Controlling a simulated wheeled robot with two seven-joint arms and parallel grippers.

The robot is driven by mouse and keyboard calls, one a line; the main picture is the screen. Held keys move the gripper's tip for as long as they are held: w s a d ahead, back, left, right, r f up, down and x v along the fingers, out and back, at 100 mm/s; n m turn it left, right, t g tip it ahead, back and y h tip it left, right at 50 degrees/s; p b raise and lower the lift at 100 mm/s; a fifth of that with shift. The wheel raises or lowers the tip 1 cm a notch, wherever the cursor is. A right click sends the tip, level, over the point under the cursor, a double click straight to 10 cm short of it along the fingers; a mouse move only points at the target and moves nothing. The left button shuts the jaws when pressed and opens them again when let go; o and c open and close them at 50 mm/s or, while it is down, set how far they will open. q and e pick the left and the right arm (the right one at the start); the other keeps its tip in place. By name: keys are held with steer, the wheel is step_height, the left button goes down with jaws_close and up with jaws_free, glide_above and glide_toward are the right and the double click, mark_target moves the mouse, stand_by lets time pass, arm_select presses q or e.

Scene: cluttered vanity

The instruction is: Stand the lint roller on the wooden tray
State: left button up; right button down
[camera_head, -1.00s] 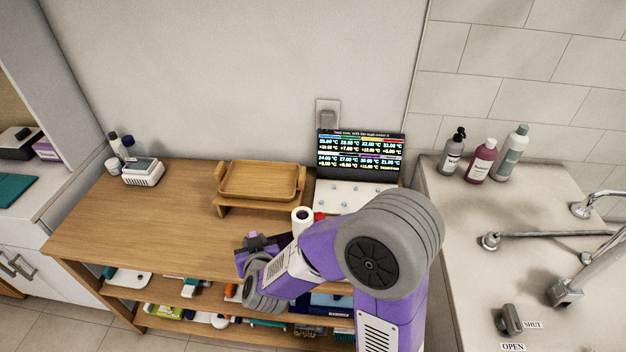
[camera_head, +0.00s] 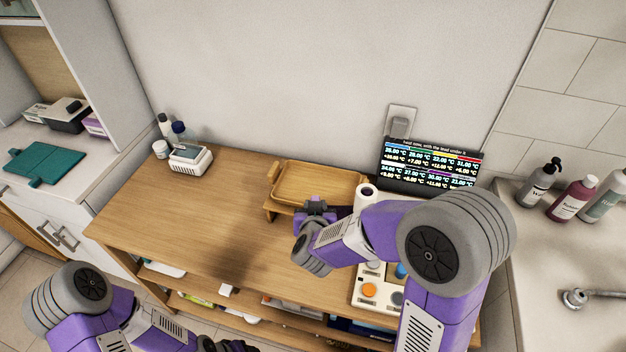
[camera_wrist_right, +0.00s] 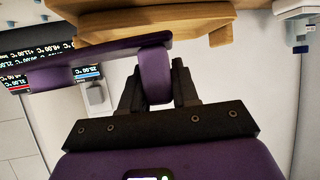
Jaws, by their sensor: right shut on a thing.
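My left gripper (camera_head: 225,345) is partly cut off at the bottom edge.
A display panel (camera_head: 432,163) stands right of the tray by the wall. A white board with coloured knobs (camera_head: 369,290) lies in front of it, partly hidden by my arm. The table's left-middle is clear.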

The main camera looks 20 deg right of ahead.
mark_target(304, 187)
steer(key=w+d+r+m+g+h+p, duration=0.1)
steer(key=w+r+m, duration=0.1)
steer(key=w, duration=0.6)
steer(key=w+d+r+m+h+p, duration=0.1)
steer(key=w+r+h+p, duration=0.15)
steer(key=w, duration=0.45)
steer(key=shift+y, duration=0.45)
steer(key=f+b, duration=0.1)
steer(key=f, duration=0.2)
steer(key=f+b, duration=0.2)
steer(key=f, duration=0.1)
steer(key=f+b, duration=0.2)
steer(key=f, duration=0.2)
steer(key=shift+w, duration=0.4)
steer(key=shift+r, duration=0.15)
steer(key=c, duration=0.9)
jaws_free()
steer(key=shift+o, duration=0.3)
